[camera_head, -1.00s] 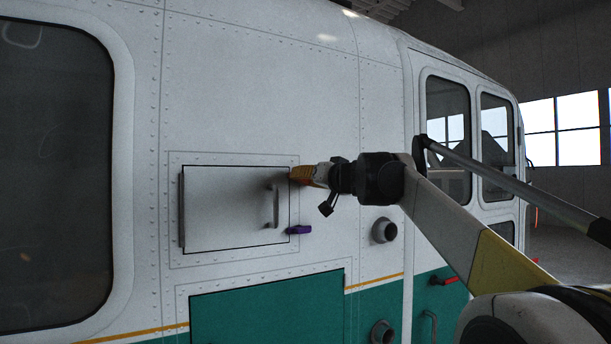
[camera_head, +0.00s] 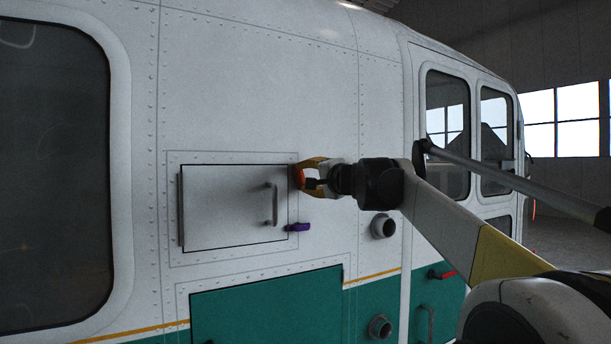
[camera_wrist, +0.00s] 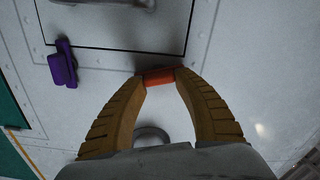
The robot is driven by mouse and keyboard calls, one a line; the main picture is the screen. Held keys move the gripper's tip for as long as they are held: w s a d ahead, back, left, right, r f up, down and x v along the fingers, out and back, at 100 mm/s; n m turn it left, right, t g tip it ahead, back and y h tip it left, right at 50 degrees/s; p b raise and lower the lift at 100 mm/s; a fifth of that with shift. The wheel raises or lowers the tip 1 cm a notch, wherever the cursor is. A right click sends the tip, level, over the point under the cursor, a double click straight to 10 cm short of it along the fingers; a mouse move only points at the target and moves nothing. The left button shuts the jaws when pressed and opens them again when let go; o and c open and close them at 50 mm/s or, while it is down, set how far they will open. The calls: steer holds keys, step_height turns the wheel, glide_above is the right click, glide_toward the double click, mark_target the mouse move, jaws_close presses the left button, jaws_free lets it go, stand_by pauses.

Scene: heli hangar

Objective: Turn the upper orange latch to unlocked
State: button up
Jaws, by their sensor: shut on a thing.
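The upper orange latch (camera_head: 299,178) is at the upper right corner of a white hatch door (camera_head: 225,205) on the helicopter's side. My gripper (camera_head: 303,176) reaches it from the right, with its yellow-brown fingers closed on it. In the wrist view the orange latch (camera_wrist: 158,77) lies across the gap between the two fingertips, partly covered by them. A purple latch (camera_head: 298,227) sits lower on the same door edge, and it also shows in the wrist view (camera_wrist: 64,64). The hatch door is shut flush in its frame.
A grey handle (camera_head: 274,205) stands out from the door just left of the latches. A round port (camera_head: 383,227) sticks out below my wrist. A green panel (camera_head: 268,308) lies below the hatch. The white skin above is clear.

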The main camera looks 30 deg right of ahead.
steer(key=shift+m, duration=1.6)
steer(key=o, duration=1.2)
steer(key=shift+f, duration=0.1)
steer(key=s, duration=1.2)
steer(key=shift+d, duration=0.2)
